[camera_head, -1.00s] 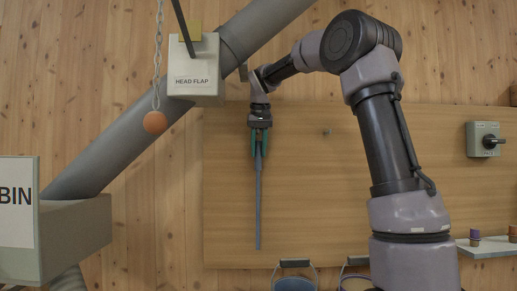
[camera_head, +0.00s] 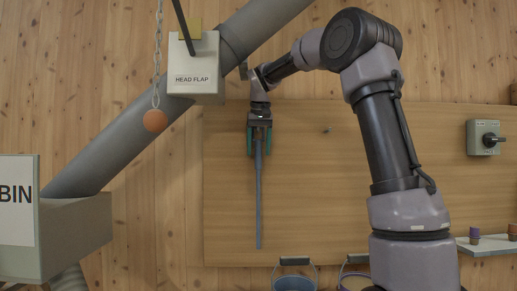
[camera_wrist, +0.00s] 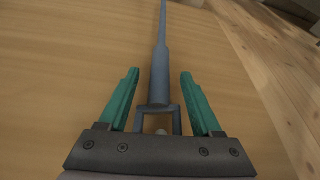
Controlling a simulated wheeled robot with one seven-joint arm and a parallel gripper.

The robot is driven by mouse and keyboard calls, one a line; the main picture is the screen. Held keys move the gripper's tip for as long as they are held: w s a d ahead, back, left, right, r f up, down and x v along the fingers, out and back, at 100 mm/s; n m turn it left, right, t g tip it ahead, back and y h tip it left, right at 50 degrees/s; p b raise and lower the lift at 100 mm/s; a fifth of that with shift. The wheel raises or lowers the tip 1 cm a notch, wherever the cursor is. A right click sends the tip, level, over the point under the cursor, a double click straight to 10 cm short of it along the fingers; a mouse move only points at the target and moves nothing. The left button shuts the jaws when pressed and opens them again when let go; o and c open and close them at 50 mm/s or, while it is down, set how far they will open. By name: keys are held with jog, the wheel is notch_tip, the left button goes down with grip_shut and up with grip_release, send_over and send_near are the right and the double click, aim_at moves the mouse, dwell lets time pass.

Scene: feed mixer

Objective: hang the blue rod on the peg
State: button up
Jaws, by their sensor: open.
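The blue-grey rod (camera_head: 259,200) hangs upright against the wooden board, its thin end down. In the wrist view the rod (camera_wrist: 160,70) has a square loop at its near end. A small pale knob, seemingly the peg (camera_wrist: 161,131), shows inside that loop; whether the loop rests on it I cannot tell. My gripper (camera_head: 259,150) is open around the rod's upper end. In the wrist view its green fingers (camera_wrist: 160,80) stand apart on both sides, with gaps to the rod. The loop is hidden by my gripper in the head view.
Another small peg (camera_head: 327,130) sticks out of the board (camera_head: 300,220), bare, to the right. Two buckets (camera_head: 293,283) (camera_head: 355,280) stand below. The head flap box (camera_head: 194,70) and an orange ball on a chain (camera_head: 155,120) are to the left. A switch box (camera_head: 482,138) is at right.

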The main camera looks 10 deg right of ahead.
jog(key=shift+s+r, duration=0.15)
jog(key=shift+r, duration=0.3)
jog(key=shift+v, duration=1.25)
jog(key=s+a, duration=0.1)
jog(key=s, duration=1.1)
jog(key=s+d+f+m+t+y, duration=0.1)
jog(key=s+d+f, duration=0.2)
jog(key=s+f, duration=0.4)
jog(key=s+d+f+m+t+y, duration=0.1)
jog(key=s+d+f+m+t, duration=0.1)
jog(key=s+f, duration=0.5)
jog(key=s+d, duration=0.1)
jog(key=s, duration=0.3)
jog(key=shift+s+f, duration=0.3)
jog(key=shift+f, duration=0.1)
